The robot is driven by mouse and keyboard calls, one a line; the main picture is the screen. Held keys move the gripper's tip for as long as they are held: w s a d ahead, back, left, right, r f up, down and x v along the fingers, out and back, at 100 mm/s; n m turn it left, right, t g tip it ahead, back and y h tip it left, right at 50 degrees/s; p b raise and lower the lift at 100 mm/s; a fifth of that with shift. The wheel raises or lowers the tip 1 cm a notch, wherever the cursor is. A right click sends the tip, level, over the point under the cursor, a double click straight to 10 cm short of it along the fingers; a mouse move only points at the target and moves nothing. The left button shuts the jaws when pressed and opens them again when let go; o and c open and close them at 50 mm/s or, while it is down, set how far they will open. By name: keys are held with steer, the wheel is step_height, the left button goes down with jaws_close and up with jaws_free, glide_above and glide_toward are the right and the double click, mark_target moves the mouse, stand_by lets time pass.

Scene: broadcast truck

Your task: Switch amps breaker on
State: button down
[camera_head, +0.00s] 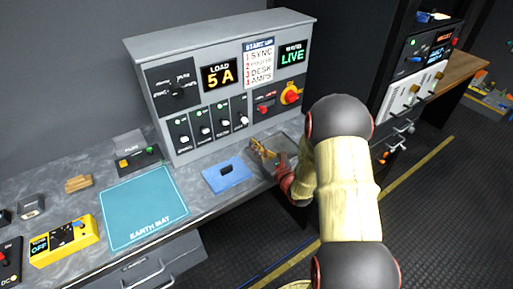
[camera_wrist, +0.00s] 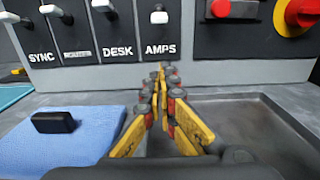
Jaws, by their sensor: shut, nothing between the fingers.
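The amps breaker (camera_head: 241,112) is the rightmost of the row of breakers on the grey console. In the wrist view its white lever (camera_wrist: 158,17) sits lower than the lever of the desk breaker (camera_wrist: 103,5) beside it, above the AMPS label. My gripper (camera_head: 255,145) is shut and empty, low in front of the console. In the wrist view its yellow fingers (camera_wrist: 163,72) point at the panel just below the AMPS label, apart from the lever. The top of the amps breaker is cut off in the wrist view.
A red knob on a yellow plate (camera_head: 291,94) and a red button (camera_wrist: 220,8) are right of the breakers. A blue cloth with a black block (camera_head: 226,169) lies left of my gripper. A shallow dark tray (camera_wrist: 250,112) lies at right. The load display (camera_head: 220,75) reads 5 A.

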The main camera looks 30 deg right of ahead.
mark_target(243, 118)
steer(key=w+b, duration=0.1)
steer(key=w, duration=0.2)
steer(key=w+b, duration=0.1)
steer(key=w, duration=0.3)
steer(key=shift+a+f, duration=0.15)
steer(key=r, duration=0.1)
steer(key=s+r, duration=0.1)
steer(key=shift+s+r, duration=0.1)
steer(key=shift+r, duration=0.25)
steer(key=shift+s+r, duration=0.25)
steer(key=shift+r, duration=0.45)
